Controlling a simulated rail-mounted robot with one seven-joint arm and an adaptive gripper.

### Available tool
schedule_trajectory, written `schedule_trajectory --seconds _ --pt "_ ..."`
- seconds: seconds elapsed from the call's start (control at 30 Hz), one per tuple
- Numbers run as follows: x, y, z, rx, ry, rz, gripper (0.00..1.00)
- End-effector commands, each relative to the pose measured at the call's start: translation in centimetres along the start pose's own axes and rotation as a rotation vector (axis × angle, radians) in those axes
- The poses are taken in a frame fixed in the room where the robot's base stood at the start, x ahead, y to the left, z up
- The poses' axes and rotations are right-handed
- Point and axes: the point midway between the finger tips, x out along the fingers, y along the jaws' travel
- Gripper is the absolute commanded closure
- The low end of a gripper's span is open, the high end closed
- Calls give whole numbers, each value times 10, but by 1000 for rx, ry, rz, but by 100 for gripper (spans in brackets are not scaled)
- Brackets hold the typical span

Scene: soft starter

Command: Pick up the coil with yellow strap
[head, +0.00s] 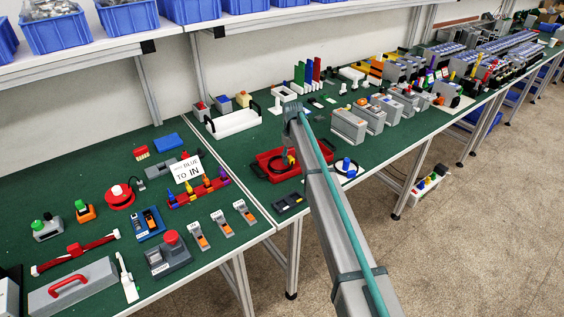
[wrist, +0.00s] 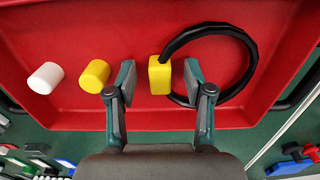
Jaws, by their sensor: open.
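The coil is a black ring (wrist: 250,62) with a yellow block-shaped strap (wrist: 159,75) on its left side in the wrist view. It lies in a red tray (wrist: 60,107). My gripper (wrist: 160,82) is open. Its two fingers appear on either side of the yellow strap, with a visible gap on each side. The right finger overlaps part of the black ring and hides it. In the head view my gripper (head: 290,157) is low over the red tray (head: 268,158), and the coil is hard to make out there.
A yellow cylinder (wrist: 94,75) lies in the tray just left of my left finger, and a white cylinder (wrist: 45,78) lies farther left. The tray has raised walls. In the head view a white tray (head: 233,123) stands behind it and a dark block (head: 289,204) in front.

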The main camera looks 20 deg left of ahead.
Motion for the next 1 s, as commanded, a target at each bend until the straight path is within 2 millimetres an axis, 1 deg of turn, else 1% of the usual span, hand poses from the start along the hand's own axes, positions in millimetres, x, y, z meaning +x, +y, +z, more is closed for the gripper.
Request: schedule_trajectory --seconds 0.07,0.23,0.47,0.5,0.53,0.57,1.0 --pt "3 0 0 0 0 0 48" --pt "4 0 0 0 0 0 48" --pt "3 0 0 0 0 0 86" --pt "3 0 0 0 0 0 93" --pt "3 0 0 0 0 0 98" --pt "3 0 0 0 0 0 100" --pt "1 0 0 0 1 0 100"
